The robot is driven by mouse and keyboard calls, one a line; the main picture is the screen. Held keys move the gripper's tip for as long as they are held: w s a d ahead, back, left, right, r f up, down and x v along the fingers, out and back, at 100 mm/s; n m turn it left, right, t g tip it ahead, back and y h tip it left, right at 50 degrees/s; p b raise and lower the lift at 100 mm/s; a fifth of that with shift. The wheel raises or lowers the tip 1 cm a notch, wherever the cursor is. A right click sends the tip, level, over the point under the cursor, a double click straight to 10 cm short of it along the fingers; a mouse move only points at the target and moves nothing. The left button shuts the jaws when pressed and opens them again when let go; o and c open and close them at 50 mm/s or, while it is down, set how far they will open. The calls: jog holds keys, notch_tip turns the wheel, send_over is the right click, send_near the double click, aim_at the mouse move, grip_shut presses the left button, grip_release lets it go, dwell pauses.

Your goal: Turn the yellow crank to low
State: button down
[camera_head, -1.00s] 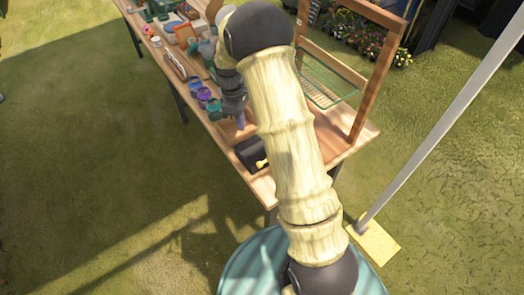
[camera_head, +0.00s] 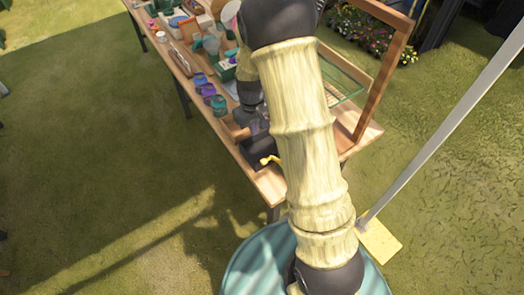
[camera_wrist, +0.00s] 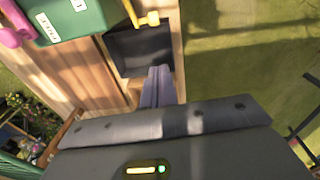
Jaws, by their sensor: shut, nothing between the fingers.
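The yellow crank (camera_head: 270,160) is on the side of a small black box (camera_head: 257,150) near the front end of the wooden table. In the wrist view the crank (camera_wrist: 134,14) shows at the top edge, with its yellow knob to the right, and part of it is cut off. The black box (camera_wrist: 140,50) lies below it there. My gripper (camera_wrist: 160,70) is shut and empty. Its purple-grey fingertips overlap the box's near edge in the wrist view, apart from the crank. In the head view my arm partly hides the gripper and box. I cannot read any low mark.
A green box (camera_wrist: 70,18) with white labels and a pink handle (camera_wrist: 15,35) is beside the black box. Several coloured jars (camera_head: 208,90) stand farther along the table (camera_head: 270,186). A wooden frame (camera_head: 385,70) rises at the right. Grass lies beyond the edge.

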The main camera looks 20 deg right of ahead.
notch_tip(320, 180, down, 11)
jog(key=s+d+p, duration=0.1)
jog(key=s+p, duration=0.1)
jog(key=shift+r+p, duration=0.15)
jog(key=shift+p, duration=0.2)
jog(key=shift+d, duration=0.1)
